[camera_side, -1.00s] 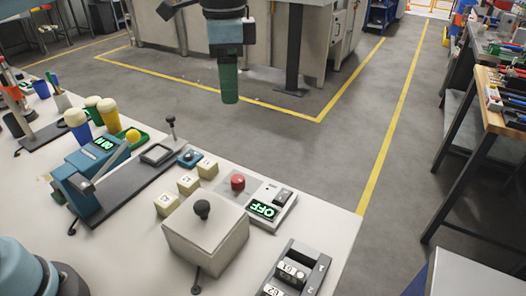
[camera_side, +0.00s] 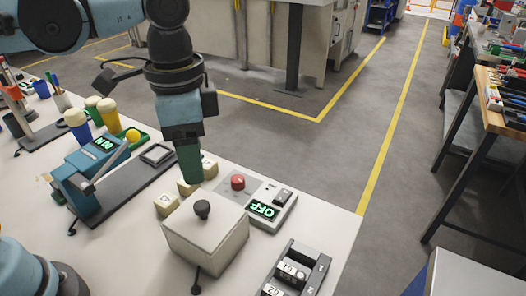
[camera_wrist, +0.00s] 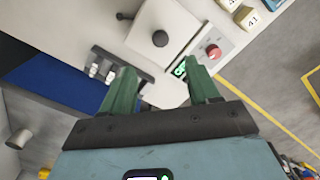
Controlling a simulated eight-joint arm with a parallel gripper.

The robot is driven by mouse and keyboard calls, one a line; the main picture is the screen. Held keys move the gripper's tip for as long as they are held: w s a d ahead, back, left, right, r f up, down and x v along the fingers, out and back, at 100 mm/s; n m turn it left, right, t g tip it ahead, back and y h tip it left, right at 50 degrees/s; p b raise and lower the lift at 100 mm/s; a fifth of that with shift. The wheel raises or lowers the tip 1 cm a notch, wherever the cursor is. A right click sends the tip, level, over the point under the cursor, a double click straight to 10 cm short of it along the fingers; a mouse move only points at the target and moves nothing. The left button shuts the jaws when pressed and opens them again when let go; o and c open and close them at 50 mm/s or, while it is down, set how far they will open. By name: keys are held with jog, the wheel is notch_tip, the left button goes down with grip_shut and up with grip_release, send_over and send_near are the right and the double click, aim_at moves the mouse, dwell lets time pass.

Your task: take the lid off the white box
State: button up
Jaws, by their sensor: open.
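The white box (camera_side: 203,241) stands on the table with its lid (camera_side: 225,213) on top. A dark round knob (camera_side: 203,208) sits on the lid. In the wrist view the lid (camera_wrist: 172,25) and its knob (camera_wrist: 160,39) lie ahead of my fingertips. My gripper (camera_side: 190,180) hangs just above and behind the box in the side view, apart from the knob. In the wrist view my two green fingers (camera_wrist: 163,82) are spread, with nothing between them.
Cream numbered blocks (camera_side: 167,204) are close to my gripper. A blue device (camera_side: 92,180) is at left.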

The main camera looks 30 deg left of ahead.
aim_at(201, 205)
jog(key=shift+a+f, duration=0.15)
jog(key=shift+f, duration=5.9)
grip_shut()
